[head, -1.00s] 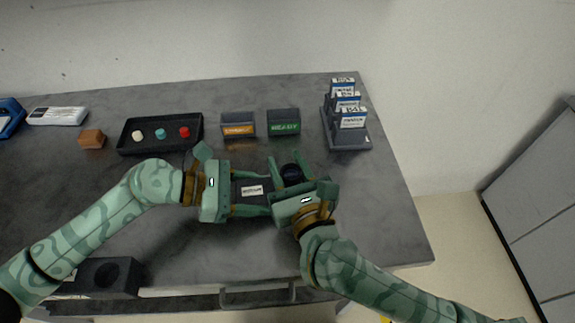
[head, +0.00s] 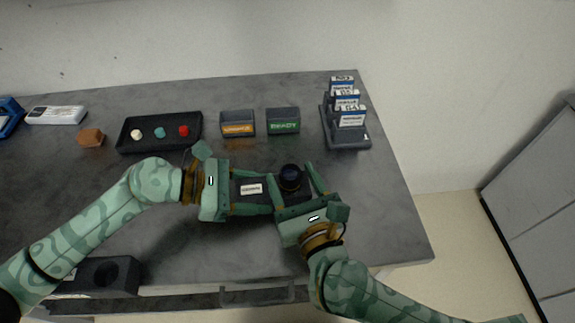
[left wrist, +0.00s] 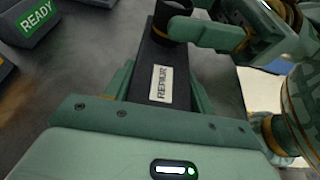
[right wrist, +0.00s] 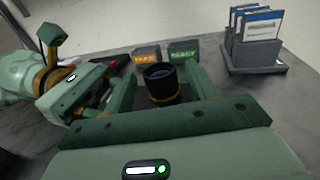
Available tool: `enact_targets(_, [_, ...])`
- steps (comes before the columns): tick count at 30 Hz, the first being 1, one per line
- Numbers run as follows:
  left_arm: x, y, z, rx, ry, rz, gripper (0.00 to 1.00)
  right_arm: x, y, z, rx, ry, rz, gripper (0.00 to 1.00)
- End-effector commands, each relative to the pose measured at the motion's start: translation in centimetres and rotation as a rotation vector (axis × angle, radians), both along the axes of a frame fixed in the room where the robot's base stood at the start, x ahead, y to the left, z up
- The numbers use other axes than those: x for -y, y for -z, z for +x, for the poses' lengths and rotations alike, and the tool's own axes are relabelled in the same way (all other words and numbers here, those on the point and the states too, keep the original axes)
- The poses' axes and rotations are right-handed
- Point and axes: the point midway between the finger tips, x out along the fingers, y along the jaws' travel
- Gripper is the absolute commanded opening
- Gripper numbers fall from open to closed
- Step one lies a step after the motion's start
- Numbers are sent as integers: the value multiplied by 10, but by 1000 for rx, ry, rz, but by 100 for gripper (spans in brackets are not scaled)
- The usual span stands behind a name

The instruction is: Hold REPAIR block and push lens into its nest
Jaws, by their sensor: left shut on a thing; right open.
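The dark REPAIR block (head: 238,188) has a white label reading REPAIR, clear in the left wrist view (left wrist: 161,84). My left gripper (head: 268,194) is shut on the block, one finger along each long side. The black cylindrical lens (head: 290,177) stands upright at the block's right end. It shows an orange ring low on its side in the right wrist view (right wrist: 160,82). My right gripper (head: 295,176) is open, its fingers on either side of the lens with visible gaps. The nest under the lens is hidden, so I cannot tell how deep the lens sits.
Behind stand an orange-labelled bin (head: 237,123), a green READY bin (head: 283,121) and a rack (head: 348,140) of labelled cards. A black tray (head: 160,146) holds three coloured pegs. A brown block (head: 90,138) lies left. A dark holed block (head: 107,277) sits at the front left.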

Motion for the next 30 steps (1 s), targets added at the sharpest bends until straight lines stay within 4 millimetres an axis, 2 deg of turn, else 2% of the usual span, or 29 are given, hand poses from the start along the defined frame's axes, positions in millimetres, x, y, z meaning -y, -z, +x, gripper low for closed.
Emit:
enact_targets(3, [0,0,0,0,0,-1,31,5,0,-21,-2,-1,0,57])
enact_targets(7, [0,-1,0,0,0,-1,31,9,0,-34,-1,0,1,57])
enact_targets(19, [0,-1,0,1,0,-1,31,10,-1,-38,1,0,0,57])
enact_targets(20, [0,-1,0,1,0,-1,63,10,-1,-38,1,0,0,57])
enact_targets(21, [0,-1,0,1,0,-1,74,10,-1,-38,1,0,0,57])
enact_targets(22, [0,-1,0,0,0,-1,80,10,-1,-38,1,0,0,57])
enact_targets(30, [-1,0,0,0,0,0,80,10,0,-38,1,0,0,57])
